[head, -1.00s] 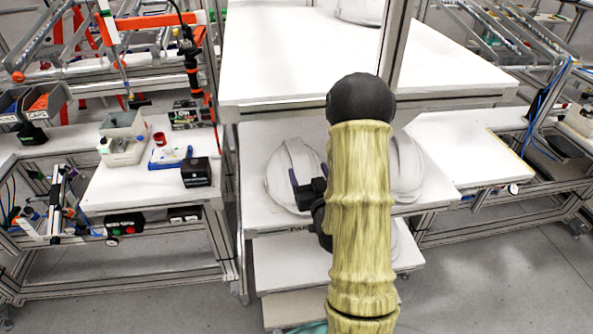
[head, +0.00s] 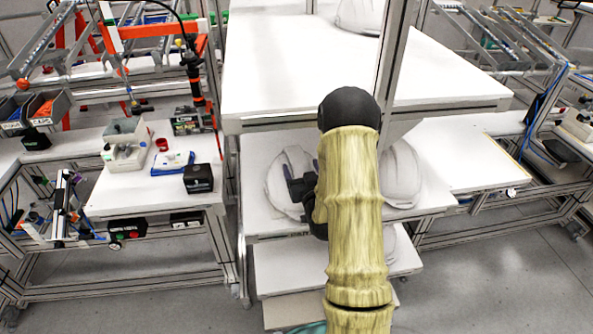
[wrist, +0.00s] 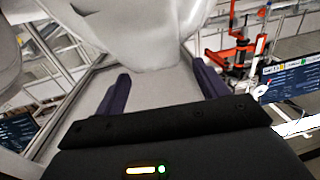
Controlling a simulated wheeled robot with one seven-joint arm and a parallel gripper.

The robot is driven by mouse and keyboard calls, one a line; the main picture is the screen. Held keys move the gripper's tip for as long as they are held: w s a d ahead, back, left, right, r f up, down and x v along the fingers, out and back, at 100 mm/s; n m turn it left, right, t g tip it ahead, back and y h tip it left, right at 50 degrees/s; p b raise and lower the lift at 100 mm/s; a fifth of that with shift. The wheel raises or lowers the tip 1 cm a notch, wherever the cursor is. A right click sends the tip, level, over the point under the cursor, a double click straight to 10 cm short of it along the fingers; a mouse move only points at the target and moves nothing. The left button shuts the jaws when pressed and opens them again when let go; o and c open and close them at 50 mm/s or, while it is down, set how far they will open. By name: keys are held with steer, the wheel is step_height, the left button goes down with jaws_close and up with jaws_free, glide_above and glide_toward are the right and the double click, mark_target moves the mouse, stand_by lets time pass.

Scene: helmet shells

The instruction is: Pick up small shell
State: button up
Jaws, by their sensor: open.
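A white helmet shell (head: 285,182) sits on the middle shelf of the rack, left of my arm. A second white shell (head: 401,176) is on the same shelf to the right, partly behind my arm. My gripper (head: 300,184) is in front of the left shell. In the wrist view my gripper (wrist: 160,90) is open, its two dark purple fingers wide apart, with a white shell (wrist: 150,40) filling the view ahead of and between them. Whether the fingers touch the shell I cannot tell. Which shell is the small one is not clear.
The rack's upper shelf (head: 290,70) overhangs the shells and bears another shell (head: 358,15). Another pale shell shows on the lower shelf (head: 290,265). A metal upright (head: 392,60) stands behind my arm. Side tables with a black box (head: 198,178) stand left.

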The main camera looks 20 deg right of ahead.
mark_target(300, 163)
steer(key=shift+w+d+f+p, duration=0.2)
steer(key=shift+w+p, duration=0.3)
steer(key=shift+w, duration=0.5)
steer(key=shift+w+d+f+p, duration=0.1)
steer(key=shift+w+d+p, duration=0.15)
steer(key=shift+w+p, duration=0.5)
steer(key=shift+w, duration=0.2)
steer(key=shift+c, duration=0.2)
jaws_close()
steer(key=shift+r, duration=0.2)
